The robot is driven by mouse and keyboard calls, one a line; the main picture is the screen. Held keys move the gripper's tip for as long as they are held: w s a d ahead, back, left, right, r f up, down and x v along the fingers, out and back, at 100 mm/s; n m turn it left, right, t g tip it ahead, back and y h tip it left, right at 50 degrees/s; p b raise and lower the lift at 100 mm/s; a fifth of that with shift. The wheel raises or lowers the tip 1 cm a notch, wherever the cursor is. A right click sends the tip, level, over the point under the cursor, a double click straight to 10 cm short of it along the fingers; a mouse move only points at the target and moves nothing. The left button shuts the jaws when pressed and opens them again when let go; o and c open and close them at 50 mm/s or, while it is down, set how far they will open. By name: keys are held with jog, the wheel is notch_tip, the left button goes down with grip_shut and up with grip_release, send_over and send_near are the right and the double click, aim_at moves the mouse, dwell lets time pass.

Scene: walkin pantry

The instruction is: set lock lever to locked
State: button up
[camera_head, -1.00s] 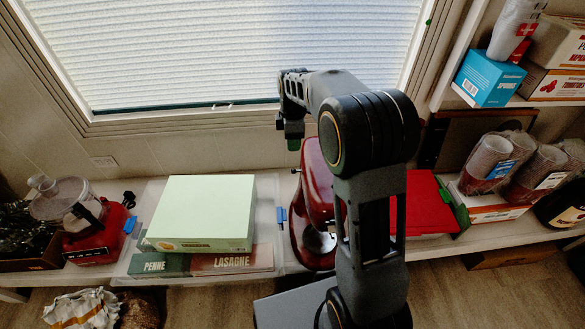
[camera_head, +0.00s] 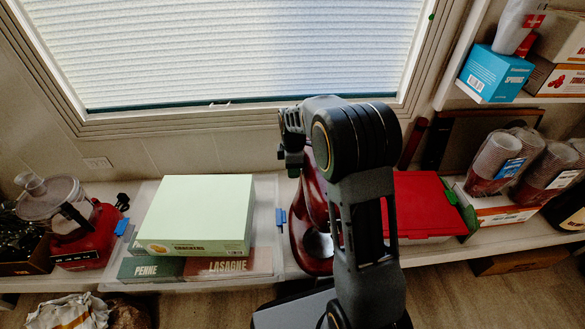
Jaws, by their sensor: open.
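A red stand mixer (camera_head: 309,237) stands on the counter below the window, partly hidden behind my arm. I cannot make out a lock lever on it; that part is too small or hidden. My gripper (camera_head: 293,170) hangs at the upper left of the mixer, pointing down near its top.
Left of the mixer, a pale green crackers box (camera_head: 197,212) sits on penne and lasagne boxes (camera_head: 228,264) in a clear bin with blue clips (camera_head: 281,217). A red food processor (camera_head: 85,238) stands far left. Right are a red case (camera_head: 424,205) and stacked cups (camera_head: 497,160).

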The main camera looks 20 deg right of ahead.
jog(key=shift+c, duration=0.4)
grip_shut()
